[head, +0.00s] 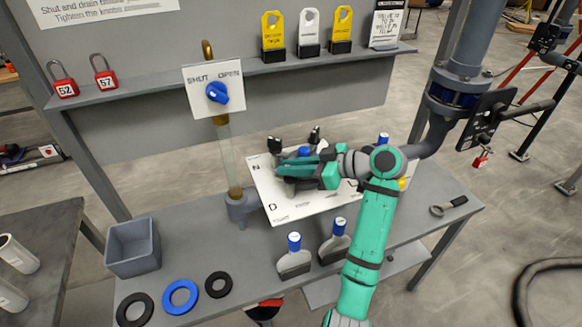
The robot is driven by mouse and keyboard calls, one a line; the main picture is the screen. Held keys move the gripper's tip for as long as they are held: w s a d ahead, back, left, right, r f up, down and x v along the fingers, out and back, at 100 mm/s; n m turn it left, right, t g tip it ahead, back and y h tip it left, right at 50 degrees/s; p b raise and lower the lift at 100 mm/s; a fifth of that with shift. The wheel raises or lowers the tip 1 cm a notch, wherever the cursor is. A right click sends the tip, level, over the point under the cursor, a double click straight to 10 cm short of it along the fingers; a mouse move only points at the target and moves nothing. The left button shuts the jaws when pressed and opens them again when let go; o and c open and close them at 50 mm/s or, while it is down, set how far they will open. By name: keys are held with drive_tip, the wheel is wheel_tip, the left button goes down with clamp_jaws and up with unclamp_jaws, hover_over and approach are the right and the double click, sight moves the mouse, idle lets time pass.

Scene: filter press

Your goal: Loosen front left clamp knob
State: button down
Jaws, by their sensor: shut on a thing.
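A white plate (292,210) with printed letters lies on the grey bench, beside a clear tube. Black clamp knobs stand at its far side, one on the left (275,146) and one on the right (314,136). A blue cap (304,151) shows between them, just behind my gripper. My gripper (282,172) is low over the left half of the plate, reaching in from the right. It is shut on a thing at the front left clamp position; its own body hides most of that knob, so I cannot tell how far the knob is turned.
A blue valve handle (217,92) sits on a SHUT/OPEN sign above the clear tube (226,160). A grey bin (132,247) and rings (180,297) lie front left.

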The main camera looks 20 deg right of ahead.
drive_tip(key=shift+d+f, duration=0.1)
drive_tip(key=c, duration=1.7)
unclamp_jaws()
drive_tip(key=shift+s, duration=0.1)
drive_tip(key=v, duration=1)
drive_tip(key=shift+s+d+r, duration=0.2)
drive_tip(key=shift+d+r, duration=0.05)
drive_tip(key=shift+r, duration=0.05)
drive_tip(key=shift+w, duration=0.1)
